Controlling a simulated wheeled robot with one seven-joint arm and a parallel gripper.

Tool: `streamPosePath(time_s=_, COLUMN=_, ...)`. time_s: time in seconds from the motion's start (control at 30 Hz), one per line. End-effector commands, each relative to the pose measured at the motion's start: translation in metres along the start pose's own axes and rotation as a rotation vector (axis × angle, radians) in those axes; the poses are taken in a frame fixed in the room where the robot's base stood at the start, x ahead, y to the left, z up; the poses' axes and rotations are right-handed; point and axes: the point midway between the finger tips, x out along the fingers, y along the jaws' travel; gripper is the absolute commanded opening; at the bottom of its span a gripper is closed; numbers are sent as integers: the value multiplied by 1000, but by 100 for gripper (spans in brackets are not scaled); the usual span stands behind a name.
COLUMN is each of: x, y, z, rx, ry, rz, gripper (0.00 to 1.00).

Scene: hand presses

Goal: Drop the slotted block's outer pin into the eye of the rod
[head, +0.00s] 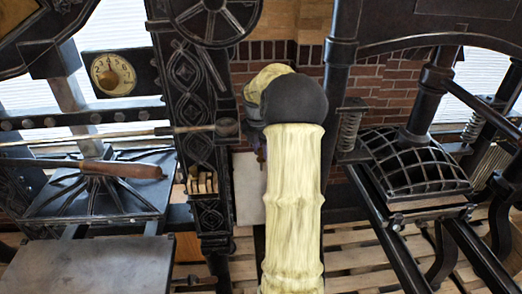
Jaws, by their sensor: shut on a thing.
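My arm crosses the middle of the head view, and its links hide what lies behind them. My gripper's fingers cannot be made out; only a small dark piece shows at the arm's left edge, too small to name. A long thin metal rod (100,135) runs level from the left to a dark round end (227,127) by the ornate column; whether this end is the eye cannot be told. A small light-brown slotted piece (201,183) sits against the column below it. I cannot tell whether this is the slotted block. No pin can be made out.
A black press with a flat plate and wooden handle (138,170) stands left, with a grey slab (90,265) in front. The ornate black column (213,165) stands close left of my arm. Another press with a domed ribbed top (415,165) stands right. Wooden slats (355,262) lie below.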

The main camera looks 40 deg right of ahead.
Motion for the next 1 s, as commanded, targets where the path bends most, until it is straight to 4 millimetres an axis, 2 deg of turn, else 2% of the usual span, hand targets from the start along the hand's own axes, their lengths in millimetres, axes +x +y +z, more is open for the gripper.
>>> streamPosePath(time_s=1.0, x=-30, y=0, z=4, rx=0, ry=0, rz=0, gripper=0)
